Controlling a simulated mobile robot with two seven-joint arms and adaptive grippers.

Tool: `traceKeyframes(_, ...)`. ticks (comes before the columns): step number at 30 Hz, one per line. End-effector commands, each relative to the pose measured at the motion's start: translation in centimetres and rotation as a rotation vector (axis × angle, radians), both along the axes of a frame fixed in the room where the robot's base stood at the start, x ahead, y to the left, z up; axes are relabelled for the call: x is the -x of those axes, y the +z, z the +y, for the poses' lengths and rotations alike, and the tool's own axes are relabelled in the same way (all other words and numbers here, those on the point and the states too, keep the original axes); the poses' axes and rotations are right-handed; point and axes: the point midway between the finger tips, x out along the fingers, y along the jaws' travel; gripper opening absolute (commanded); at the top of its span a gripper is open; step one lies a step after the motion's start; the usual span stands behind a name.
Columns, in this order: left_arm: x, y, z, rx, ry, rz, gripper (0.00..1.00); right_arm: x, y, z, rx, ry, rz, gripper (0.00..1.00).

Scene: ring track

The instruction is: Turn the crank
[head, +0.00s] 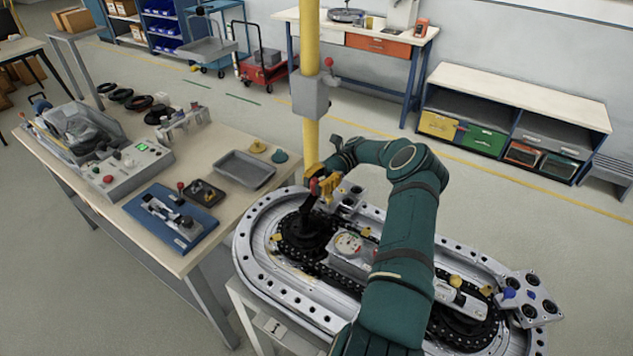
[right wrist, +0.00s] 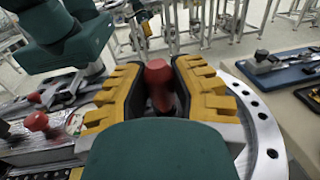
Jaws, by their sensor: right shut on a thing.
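The crank (head: 306,219) is a black arm rising from a round black hub on the left end of the oval ring track (head: 252,268). Its red knob (head: 314,186) is at the top. My right gripper (head: 322,182) reaches over the track and is at the knob. In the right wrist view the red knob (right wrist: 158,84) stands between the yellow fingers of my right gripper (right wrist: 160,92), which is shut on it. The fingers partly hide the knob in the head view.
A yellow post with a grey box (head: 310,95) stands just behind the track. A workbench (head: 190,245) on the left bears a grey tray (head: 244,169), a blue fixture (head: 172,218) and a control box (head: 135,168). A plate with holes (head: 529,298) sits at the track's right end.

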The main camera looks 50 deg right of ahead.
Motion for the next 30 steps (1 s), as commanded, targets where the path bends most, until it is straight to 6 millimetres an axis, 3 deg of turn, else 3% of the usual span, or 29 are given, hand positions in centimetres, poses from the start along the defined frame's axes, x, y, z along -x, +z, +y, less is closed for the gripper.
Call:
traceKeyframes(15, 0.01, 0.16, 0.02, 0.000, 0.001, 0.000, 0.00, -0.21, 0.00, 0.10, 0.000, 0.019, -0.001, 0.00)
traceKeyframes(16, 0.00, 0.16, 0.02, 0.000, 0.001, 0.000, 0.00, -0.21, 0.00, 0.10, 0.000, 0.019, -0.001, 0.34)
traceKeyframes(18, 0.00, 0.16, 0.02, 0.000, 0.001, 0.000, 0.00, -0.20, 0.00, 0.10, 0.000, 0.019, -0.001, 0.56)
traceKeyframes(30, 0.01, 0.16, 0.04, 0.000, 0.001, 0.000, 0.00, -0.13, 0.59, 0.02, 0.001, 0.018, -0.001, 0.56)
